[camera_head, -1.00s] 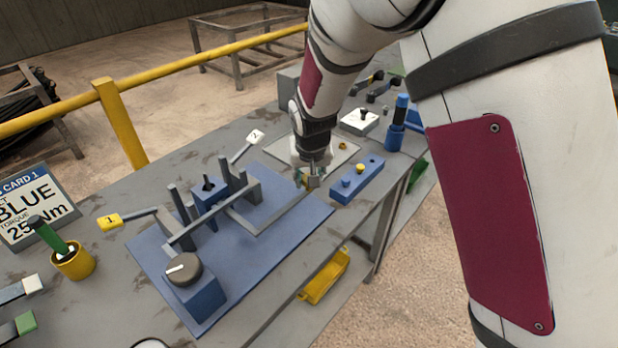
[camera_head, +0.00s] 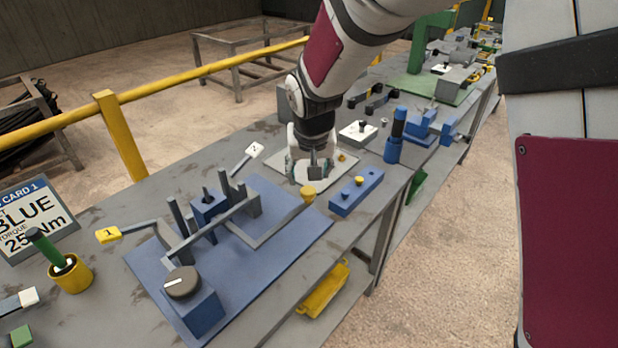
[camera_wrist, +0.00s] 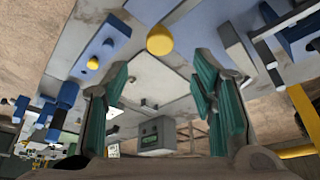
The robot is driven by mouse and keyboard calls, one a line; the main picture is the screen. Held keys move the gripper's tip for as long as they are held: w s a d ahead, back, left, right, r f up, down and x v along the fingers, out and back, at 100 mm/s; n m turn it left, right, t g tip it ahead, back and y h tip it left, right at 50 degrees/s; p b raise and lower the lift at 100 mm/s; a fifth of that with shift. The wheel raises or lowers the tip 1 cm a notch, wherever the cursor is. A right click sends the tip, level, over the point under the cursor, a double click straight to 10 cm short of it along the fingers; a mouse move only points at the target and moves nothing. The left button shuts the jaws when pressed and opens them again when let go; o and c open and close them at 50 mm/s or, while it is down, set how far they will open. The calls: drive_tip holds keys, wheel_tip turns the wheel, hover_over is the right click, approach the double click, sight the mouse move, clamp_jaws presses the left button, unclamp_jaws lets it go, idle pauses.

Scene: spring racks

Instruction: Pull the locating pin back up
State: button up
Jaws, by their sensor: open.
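The locating pin appears to be the yellow round knob (camera_head: 308,194) at the right end of the grey bar frame on the blue base plate (camera_head: 285,248). In the wrist view the yellow knob (camera_wrist: 160,40) shows large near the top, beyond and between the fingertips. How deep the pin sits cannot be told. My gripper (camera_head: 310,172) is over the pale plate just behind and beside the knob, apart from it. Its green-padded fingers (camera_wrist: 163,78) are spread with nothing between them.
A blue block (camera_head: 345,198) with a smaller yellow knob (camera_head: 359,181) lies to the right. A blue cylinder (camera_head: 394,148) stands farther right. The plate's front right is clear.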

drive_tip(key=shift+v, duration=1.95)
drive_tip(key=shift+d, duration=0.1)
drive_tip(key=s+d+r+m, duration=0.1)
drive_tip(key=s+d+r, duration=0.9)
drive_tip(key=d, duration=0.3)
drive_tip(key=s+d, duration=0.4)
drive_tip(key=s, duration=0.4)
drive_tip(key=s+d+r, duration=0.1)
drive_tip(key=s+d, duration=0.3)
drive_tip(key=s, duration=0.4)
drive_tip(key=shift+s+d+r+t+h, duration=0.15)
drive_tip(key=shift+s+r+t+h, duration=0.05)
drive_tip(key=shift+s+t+h, duration=0.1)
